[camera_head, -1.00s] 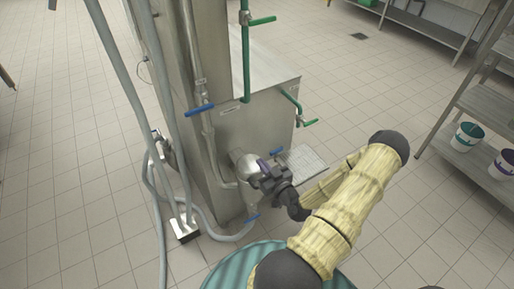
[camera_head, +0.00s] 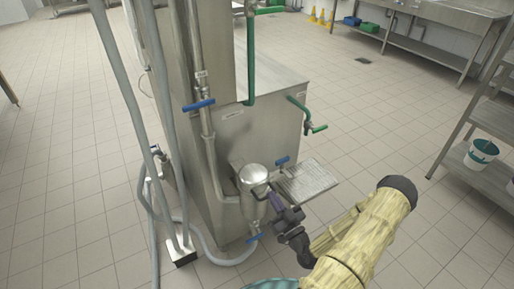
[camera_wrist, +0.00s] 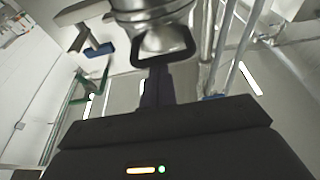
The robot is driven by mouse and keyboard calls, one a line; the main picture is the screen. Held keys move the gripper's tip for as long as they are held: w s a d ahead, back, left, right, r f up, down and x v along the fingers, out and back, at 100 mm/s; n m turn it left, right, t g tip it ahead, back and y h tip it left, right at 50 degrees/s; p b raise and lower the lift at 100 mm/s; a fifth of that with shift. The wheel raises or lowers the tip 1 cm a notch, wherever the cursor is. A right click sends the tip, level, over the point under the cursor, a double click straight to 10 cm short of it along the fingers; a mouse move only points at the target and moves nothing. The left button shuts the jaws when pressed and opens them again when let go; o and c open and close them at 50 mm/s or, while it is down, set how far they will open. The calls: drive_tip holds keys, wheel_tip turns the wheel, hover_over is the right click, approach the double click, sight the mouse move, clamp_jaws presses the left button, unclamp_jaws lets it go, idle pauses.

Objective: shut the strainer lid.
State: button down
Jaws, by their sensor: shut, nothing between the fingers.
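The strainer (camera_head: 254,205) is a steel canister on the front of the steel machine, low down. Its rounded shiny lid (camera_head: 253,175) lies over the top; I cannot tell whether it is fully seated. In the wrist view the strainer's metal body (camera_wrist: 152,15) fills the top middle. My gripper (camera_head: 272,196) is shut and empty, at the right front of the strainer just below the lid. In the wrist view its dark fingers (camera_wrist: 155,85) point at the strainer, by a black loop (camera_wrist: 160,46). Whether they touch is unclear.
A perforated drip tray (camera_head: 308,182) juts out right of the strainer. Blue-handled valves (camera_head: 198,105) and a green-handled valve (camera_head: 314,127) stick out from the machine. Grey hoses (camera_head: 125,90) hang at left. A shelf with a bucket (camera_head: 481,153) stands at right. The tiled floor between is clear.

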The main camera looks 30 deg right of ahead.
drive_tip(key=shift+s+f, duration=0.1)
drive_tip(key=shift+f, duration=0.35)
drive_tip(key=shift+f, duration=0.15)
wheel_tip(320, 180, up, 5)
drive_tip(key=p, duration=0.3)
drive_tip(key=f+b+v, duration=0.1)
drive_tip(key=f+v, duration=0.1)
drive_tip(key=v, duration=0.8)
drive_tip(key=shift+f, duration=0.1)
